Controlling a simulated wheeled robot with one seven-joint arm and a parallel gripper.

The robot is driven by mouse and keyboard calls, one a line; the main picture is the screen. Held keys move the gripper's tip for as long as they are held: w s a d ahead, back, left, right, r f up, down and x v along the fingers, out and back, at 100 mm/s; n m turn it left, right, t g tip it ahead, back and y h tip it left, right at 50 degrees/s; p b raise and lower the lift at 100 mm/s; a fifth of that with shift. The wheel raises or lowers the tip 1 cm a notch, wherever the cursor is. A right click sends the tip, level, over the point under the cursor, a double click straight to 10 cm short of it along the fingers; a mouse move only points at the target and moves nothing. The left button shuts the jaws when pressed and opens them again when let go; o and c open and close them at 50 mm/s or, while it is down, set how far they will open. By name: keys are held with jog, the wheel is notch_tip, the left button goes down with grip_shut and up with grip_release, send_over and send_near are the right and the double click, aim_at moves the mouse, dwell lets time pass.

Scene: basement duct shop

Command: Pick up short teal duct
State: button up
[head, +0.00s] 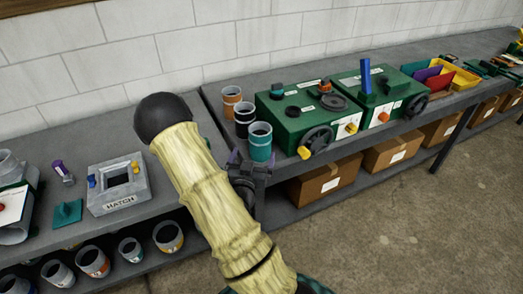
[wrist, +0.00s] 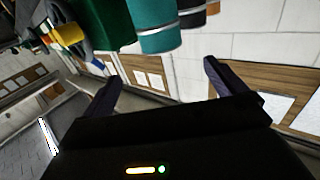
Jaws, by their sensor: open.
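The short teal duct (head: 260,148) stands upright at the front edge of the bench, left of the green machine. It is an open cylinder with a pale band. In the wrist view the teal duct (wrist: 153,24) hangs at the top, beyond the fingertips and roughly in line with the gap between them. My gripper (head: 250,162) is just in front of the duct in the head view, partly hidden by my arm. In the wrist view my gripper (wrist: 160,76) is open, its two dark fingers apart with nothing between them.
A black duct (head: 244,121) and an orange duct (head: 231,102) stand in a row behind the teal one. The green machine (head: 305,121) with a black handwheel (head: 317,139) is close on the right. A grey hatch block (head: 118,184) sits on the left bench.

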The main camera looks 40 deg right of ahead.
aim_at(259, 137)
jog(key=p+x, duration=0.4)
jog(key=x, duration=0.5)
jog(key=shift+w+d+r, duration=0.1)
jog(key=shift+d, duration=0.15)
jog(key=shift+w+d, duration=0.1)
jog(key=shift+w, duration=0.1)
jog(key=shift+p+x, duration=1.25)
jog(key=shift+x, duration=1.35)
jog(key=c, duration=1.5)
